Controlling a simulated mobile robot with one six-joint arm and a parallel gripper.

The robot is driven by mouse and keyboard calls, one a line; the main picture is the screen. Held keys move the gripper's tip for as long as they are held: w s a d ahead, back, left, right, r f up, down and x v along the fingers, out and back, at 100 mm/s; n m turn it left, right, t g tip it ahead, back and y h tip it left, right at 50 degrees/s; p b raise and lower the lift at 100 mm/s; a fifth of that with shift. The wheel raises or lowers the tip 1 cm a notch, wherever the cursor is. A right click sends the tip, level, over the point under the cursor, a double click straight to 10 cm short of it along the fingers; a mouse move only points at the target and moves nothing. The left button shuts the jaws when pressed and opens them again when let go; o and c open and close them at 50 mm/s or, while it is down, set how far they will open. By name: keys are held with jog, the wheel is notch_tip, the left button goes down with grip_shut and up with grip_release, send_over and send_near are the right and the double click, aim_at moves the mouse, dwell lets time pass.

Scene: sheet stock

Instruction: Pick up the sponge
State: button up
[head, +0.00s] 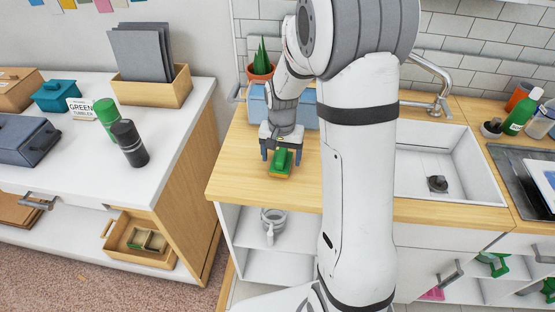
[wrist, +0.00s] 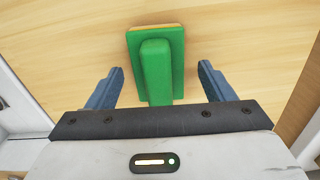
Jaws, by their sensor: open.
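The sponge (head: 281,163) is green with a thin yellow layer beneath and a raised green grip along its top. It lies on the wooden counter (head: 235,165), close to its front edge. In the wrist view the sponge (wrist: 156,60) lies ahead of and between the two blue fingers. My gripper (head: 282,155) points down over the sponge. In the wrist view my gripper (wrist: 160,78) is open, with a finger on each side of the sponge's raised grip and visible gaps to both. Whether the fingertips reach the counter cannot be told.
A light blue box (head: 258,104) and a potted plant (head: 262,70) stand behind my gripper. The sink (head: 460,185) lies to the right, past my arm. An open shelf with a glass jar (head: 273,220) is below the counter. The counter left of the sponge is clear.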

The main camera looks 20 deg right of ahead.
jog(key=shift+f, duration=0.35)
jog(key=shift+c, duration=0.2)
jog(key=c, duration=1)
